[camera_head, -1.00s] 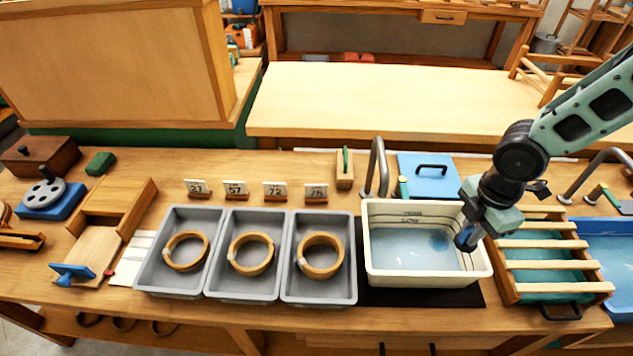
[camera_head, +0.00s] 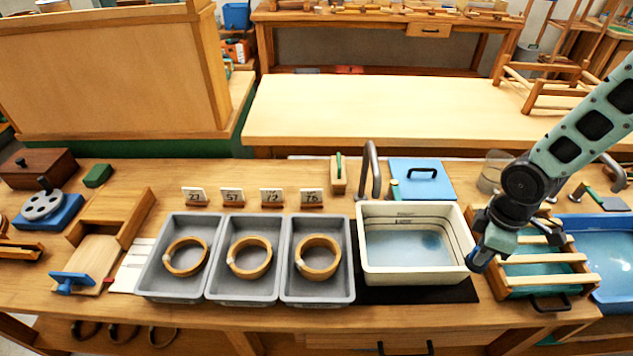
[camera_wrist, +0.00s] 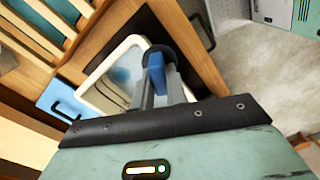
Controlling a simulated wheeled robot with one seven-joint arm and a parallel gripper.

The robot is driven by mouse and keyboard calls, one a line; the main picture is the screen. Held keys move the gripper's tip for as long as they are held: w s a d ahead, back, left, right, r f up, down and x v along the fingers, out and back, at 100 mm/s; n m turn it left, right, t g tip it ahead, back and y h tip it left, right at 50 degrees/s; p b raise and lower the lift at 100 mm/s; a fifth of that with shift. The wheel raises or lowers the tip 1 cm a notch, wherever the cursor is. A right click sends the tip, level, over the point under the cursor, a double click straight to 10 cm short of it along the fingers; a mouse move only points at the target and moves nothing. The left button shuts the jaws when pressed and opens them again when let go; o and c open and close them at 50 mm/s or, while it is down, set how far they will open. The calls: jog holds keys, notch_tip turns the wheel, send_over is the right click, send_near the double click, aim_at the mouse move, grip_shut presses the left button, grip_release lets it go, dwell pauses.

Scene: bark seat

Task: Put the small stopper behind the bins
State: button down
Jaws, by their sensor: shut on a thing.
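My gripper (camera_head: 481,260) is shut on a small blue piece, which looks like the stopper (camera_wrist: 156,74). In the wrist view the blue piece sits between the two grey fingers, with a dark part at its far end. In the head view only a bit of blue shows at the fingertips, at the right rim of the white basin; I cannot tell its height. Three grey bins (camera_head: 181,294) stand side by side left of the basin, each with a wooden ring in it. The bench strip behind the bins (camera_head: 258,177) is bare behind a row of number cards (camera_head: 232,196).
The white basin (camera_head: 418,278) holds water and stands between the bins and a slatted wooden rack (camera_head: 545,257). Behind the basin are a grey tap (camera_head: 371,170), a blue board with a black handle (camera_head: 424,182) and a wooden block with a green strip (camera_head: 338,178).

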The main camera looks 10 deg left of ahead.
jog(key=d+f+m, duration=0.4)
jog(key=d+m, duration=0.3)
jog(key=m, duration=0.8)
jog(key=shift+d, duration=0.4)
jog(key=shift+w, duration=0.1)
